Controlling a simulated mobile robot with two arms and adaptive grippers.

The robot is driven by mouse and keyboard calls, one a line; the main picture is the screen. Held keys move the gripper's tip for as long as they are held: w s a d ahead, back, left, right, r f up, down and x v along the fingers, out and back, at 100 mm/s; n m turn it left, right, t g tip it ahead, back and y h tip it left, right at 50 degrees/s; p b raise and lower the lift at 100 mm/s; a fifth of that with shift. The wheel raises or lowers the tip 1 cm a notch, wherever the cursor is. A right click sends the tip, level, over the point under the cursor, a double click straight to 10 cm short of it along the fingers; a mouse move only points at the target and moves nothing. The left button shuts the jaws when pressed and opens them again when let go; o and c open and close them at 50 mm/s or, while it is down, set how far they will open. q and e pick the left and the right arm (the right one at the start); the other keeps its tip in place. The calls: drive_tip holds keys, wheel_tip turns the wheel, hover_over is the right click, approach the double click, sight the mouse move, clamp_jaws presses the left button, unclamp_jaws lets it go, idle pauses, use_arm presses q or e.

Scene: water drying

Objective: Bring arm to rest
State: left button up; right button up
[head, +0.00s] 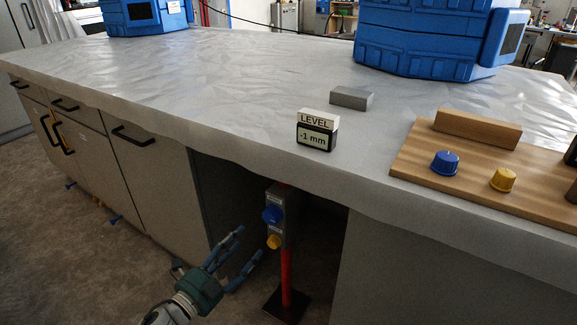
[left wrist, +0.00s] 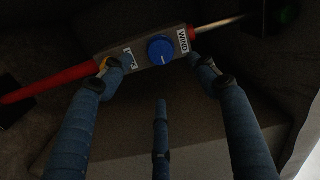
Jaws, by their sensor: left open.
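My left gripper (head: 240,248) is open in the head view, low in front of the bench, to the left of a grey control box (head: 287,212) on a red post (head: 286,268). The box carries a blue knob (head: 272,214) and a yellow knob (head: 274,241). In the left wrist view, the spread fingers of the left gripper (left wrist: 158,75) point toward the box, with the blue knob (left wrist: 160,50) between them. The left finger partly hides the yellow knob (left wrist: 104,65). I cannot tell whether any finger touches the box. My right gripper is not in view.
The bench (head: 215,90) has a wrinkled pale cover. On it stand a level display (head: 317,130) reading "-1 mm", a grey block (head: 351,98), a wooden board (head: 420,165) with blue and yellow caps, and large blue units (head: 425,40). Cabinet handles (head: 133,137) stick out at left.

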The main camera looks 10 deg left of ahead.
use_arm(q)
drive_tip(key=s+a+f+n+g+y, duration=0.45)
drive_tip(key=s+f+n+y, duration=0.4)
drive_tip(key=n, duration=0.45)
drive_tip(key=s+d+f+n+g+h+p, duration=0.1)
drive_tip(key=s+d+f+g+p, duration=0.25)
drive_tip(key=s, duration=0.35)
drive_tip(key=s+d+f+n+g+h+p, duration=0.1)
drive_tip(key=s+d+f+n+g+p, duration=0.2)
drive_tip(key=s, duration=0.4)
drive_tip(key=s+d+f+g+h+p, duration=0.1)
drive_tip(key=s+d+f+g+p, duration=0.15)
drive_tip(key=s+p, duration=0.35)
drive_tip(key=s+a+r+g+p, duration=0.1)
drive_tip(key=s+a+p, duration=0.1)
drive_tip(key=s+p, duration=0.8)
drive_tip(key=s+a+r+g+p, duration=0.1)
drive_tip(key=s+a+p, duration=0.1)
drive_tip(key=s+p, duration=0.9)
drive_tip(key=p, duration=0.4)
drive_tip(key=shift+r+y, duration=0.25)
drive_tip(key=shift+y, duration=0.1)
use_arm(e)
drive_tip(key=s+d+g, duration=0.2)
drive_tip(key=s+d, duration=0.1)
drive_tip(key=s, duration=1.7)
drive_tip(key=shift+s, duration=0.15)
